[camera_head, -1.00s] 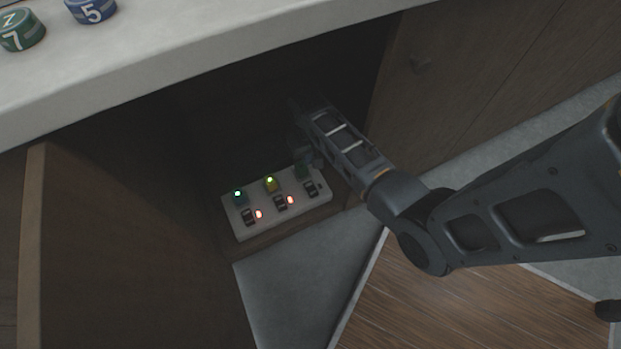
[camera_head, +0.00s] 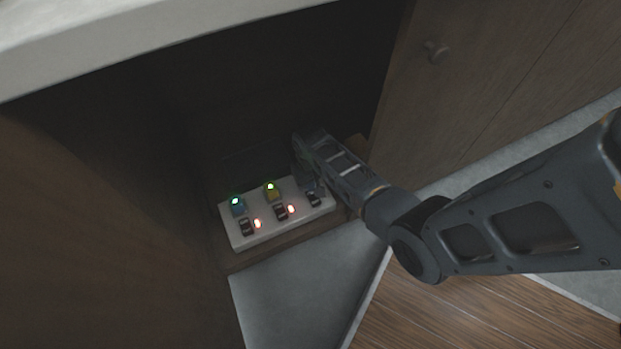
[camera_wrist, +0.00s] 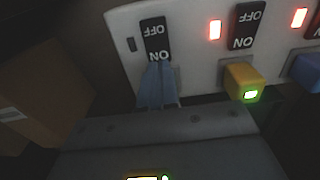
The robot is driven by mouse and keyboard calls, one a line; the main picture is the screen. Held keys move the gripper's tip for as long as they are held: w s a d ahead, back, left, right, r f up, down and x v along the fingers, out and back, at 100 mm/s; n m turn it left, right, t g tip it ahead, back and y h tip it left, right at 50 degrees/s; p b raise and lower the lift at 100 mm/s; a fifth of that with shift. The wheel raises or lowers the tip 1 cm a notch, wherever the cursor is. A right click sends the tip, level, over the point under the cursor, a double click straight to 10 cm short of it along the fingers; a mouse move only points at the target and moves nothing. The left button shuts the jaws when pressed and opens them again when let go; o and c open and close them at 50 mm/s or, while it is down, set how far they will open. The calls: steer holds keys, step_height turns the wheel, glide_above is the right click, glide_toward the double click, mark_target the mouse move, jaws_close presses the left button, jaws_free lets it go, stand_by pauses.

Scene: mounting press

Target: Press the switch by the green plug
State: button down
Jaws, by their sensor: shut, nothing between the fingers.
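A white power strip (camera_head: 262,233) lies inside the dark cabinet, with a blue plug (camera_head: 237,207), a yellow plug (camera_head: 271,193) and a row of black rocker switches. My gripper (camera_wrist: 158,68) is shut and empty. Its fingertips are at the ON end of the end switch (camera_wrist: 157,35) in the wrist view; whether they touch it I cannot tell. This switch also shows in the head view (camera_head: 313,199), partly behind my gripper. The small indicator (camera_wrist: 131,45) beside it is dark. The green plug is hidden by my gripper in both views.
Red lights glow beside the middle switch (camera_head: 281,212) and left switch (camera_head: 246,227). The yellow plug (camera_wrist: 243,82) is close beside my fingers in the wrist view. The cabinet door (camera_head: 460,90) stands at the right, and the counter edge (camera_head: 150,45) overhangs above.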

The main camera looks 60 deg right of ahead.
mark_target(313, 198)
steer(key=shift+f+b, duration=0.45)
steer(key=shift+f, duration=0.85)
steer(key=shift+w+d+f, duration=0.1)
steer(key=shift+f, duration=0.05)
steer(key=shift+s+a+r+p, duration=0.4)
steer(key=shift+s+p, duration=0.25)
steer(key=shift+p, duration=0.15)
